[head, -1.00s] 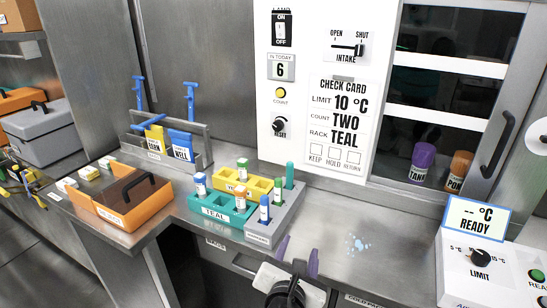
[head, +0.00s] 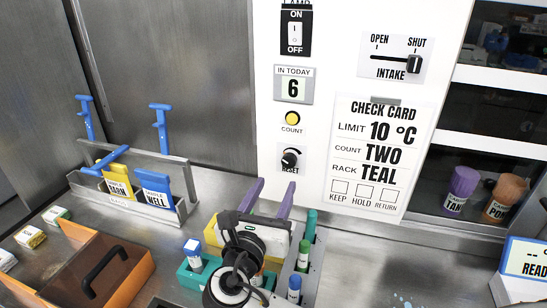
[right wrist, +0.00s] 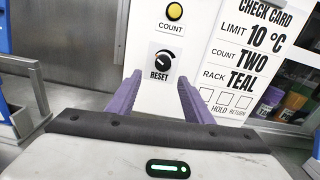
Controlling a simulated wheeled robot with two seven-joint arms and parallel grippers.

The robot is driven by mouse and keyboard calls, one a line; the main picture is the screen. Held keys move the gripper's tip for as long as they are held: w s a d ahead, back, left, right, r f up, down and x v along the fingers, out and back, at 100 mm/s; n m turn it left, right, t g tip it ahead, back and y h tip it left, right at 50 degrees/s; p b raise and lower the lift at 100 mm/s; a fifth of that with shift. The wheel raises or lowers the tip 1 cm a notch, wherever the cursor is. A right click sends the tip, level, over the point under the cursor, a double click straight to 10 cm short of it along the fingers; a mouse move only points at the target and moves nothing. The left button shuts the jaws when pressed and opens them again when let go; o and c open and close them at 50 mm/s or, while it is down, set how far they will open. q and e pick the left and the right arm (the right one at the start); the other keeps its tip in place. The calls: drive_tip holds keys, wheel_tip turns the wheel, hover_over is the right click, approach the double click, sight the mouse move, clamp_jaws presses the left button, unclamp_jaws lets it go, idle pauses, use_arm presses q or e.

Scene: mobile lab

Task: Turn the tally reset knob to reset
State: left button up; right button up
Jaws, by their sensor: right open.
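The tally reset knob (head: 291,159) is a round black knob with a white pointer line, on the white wall panel above the label RESET. It also shows in the right wrist view (right wrist: 165,57), straight ahead between my fingers and beyond them. The tally display (head: 293,87) above it reads 6 under IN TODAY. A yellow COUNT button (head: 292,118) sits between display and knob. My right gripper (head: 272,190), with purple fingers, is open and empty, below and in front of the knob, apart from it. My left gripper is not in view.
A teal rack (head: 190,280) with vials stands partly hidden behind my right arm. An orange box (head: 125,275) and a grey holder (head: 150,208) with blue-handled tools are at left. The check card (head: 380,150) hangs right of the knob.

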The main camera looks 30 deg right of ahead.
sight(288, 164)
drive_tip(key=x, duration=0.8)
drive_tip(key=shift+s+d+r+p, duration=0.15)
drive_tip(key=shift+s+d+p, duration=0.05)
drive_tip(key=shift+s+p, duration=0.1)
drive_tip(key=shift+w+d, duration=0.3)
drive_tip(key=shift+w, duration=0.05)
drive_tip(key=c, duration=1.1)
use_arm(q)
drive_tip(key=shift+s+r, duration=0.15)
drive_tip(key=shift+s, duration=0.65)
use_arm(e)
drive_tip(key=shift+o, duration=0.2)
